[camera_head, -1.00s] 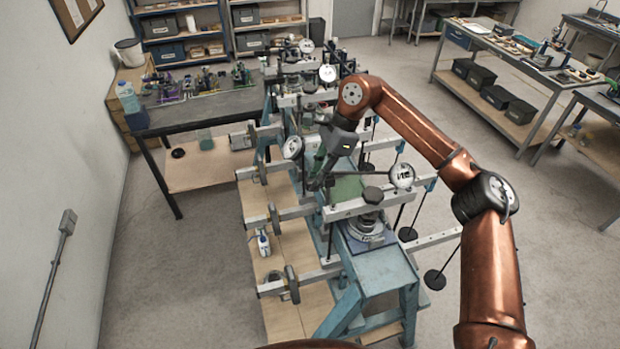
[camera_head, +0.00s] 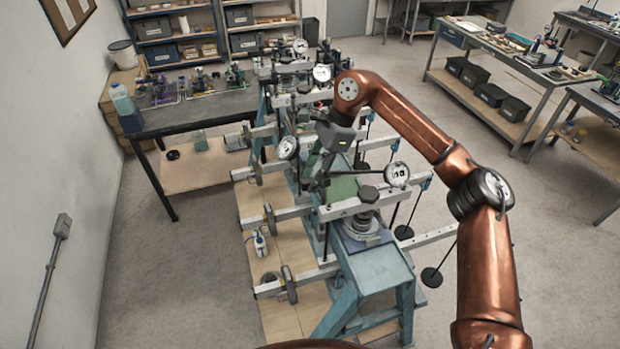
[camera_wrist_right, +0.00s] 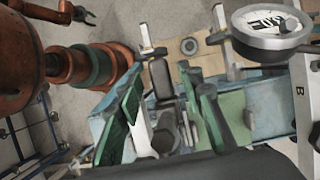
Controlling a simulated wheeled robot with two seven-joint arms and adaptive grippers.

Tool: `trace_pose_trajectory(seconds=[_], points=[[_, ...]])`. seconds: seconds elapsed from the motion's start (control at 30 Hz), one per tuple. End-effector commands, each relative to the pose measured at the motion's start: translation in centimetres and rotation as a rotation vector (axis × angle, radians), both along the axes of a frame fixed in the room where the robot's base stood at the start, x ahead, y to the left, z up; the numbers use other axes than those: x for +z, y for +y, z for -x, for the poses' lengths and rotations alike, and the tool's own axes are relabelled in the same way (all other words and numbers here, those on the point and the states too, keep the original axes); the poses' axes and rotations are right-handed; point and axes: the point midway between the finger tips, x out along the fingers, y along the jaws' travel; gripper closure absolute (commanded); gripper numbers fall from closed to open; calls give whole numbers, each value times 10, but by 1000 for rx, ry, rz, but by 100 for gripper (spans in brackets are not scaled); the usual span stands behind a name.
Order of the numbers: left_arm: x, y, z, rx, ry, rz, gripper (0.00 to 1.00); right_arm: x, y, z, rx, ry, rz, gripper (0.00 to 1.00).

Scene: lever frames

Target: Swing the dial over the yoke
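A round white dial (camera_head: 397,174) stands at the right end of the nearer lever frame's upper bar; a white dial also shows large in the right wrist view (camera_wrist_right: 271,25). Another dial (camera_head: 289,148) sits just left of my right gripper (camera_head: 322,183). My right gripper points down over the frame near the green plate (camera_head: 344,187). In the wrist view, its two fingers stand apart with a grey post between them, and no held thing shows. I cannot make out the yoke surely. My left gripper (camera_wrist_right: 84,14) is small in the wrist view, its prongs apart.
Several similar lever frames stand in a row on the blue stand (camera_head: 372,272), with hanging black weights (camera_head: 431,277) at right. A dark table (camera_head: 190,112) is at left. A workbench (camera_head: 500,55) stands at back right.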

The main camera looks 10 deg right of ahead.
Motion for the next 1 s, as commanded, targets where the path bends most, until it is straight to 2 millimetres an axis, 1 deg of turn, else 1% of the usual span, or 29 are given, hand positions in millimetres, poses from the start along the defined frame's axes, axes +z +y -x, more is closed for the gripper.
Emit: trace_pose_trajectory(seconds=[0.03,0.3,0.4,0.5,0.7,1.0], points=[[0,-1,-1,0,-1,1,60,9,-3,-1,-2,-4,-2,65],[0,-1,-1,0,-1,1,60,61,-24,-4,-2,-3,-1,65],[0,-2,-1,-1,-2,1,60,77,-31,-5,-1,-3,-1,65],[0,-2,-1,0,-2,1,60,90,-36,-6,-2,-1,0,65],[0,-2,-1,0,-2,2,60,101,-41,-6,1,0,0,65],[0,-2,-1,-1,-2,2,60,102,-42,-6,1,0,0,65]])
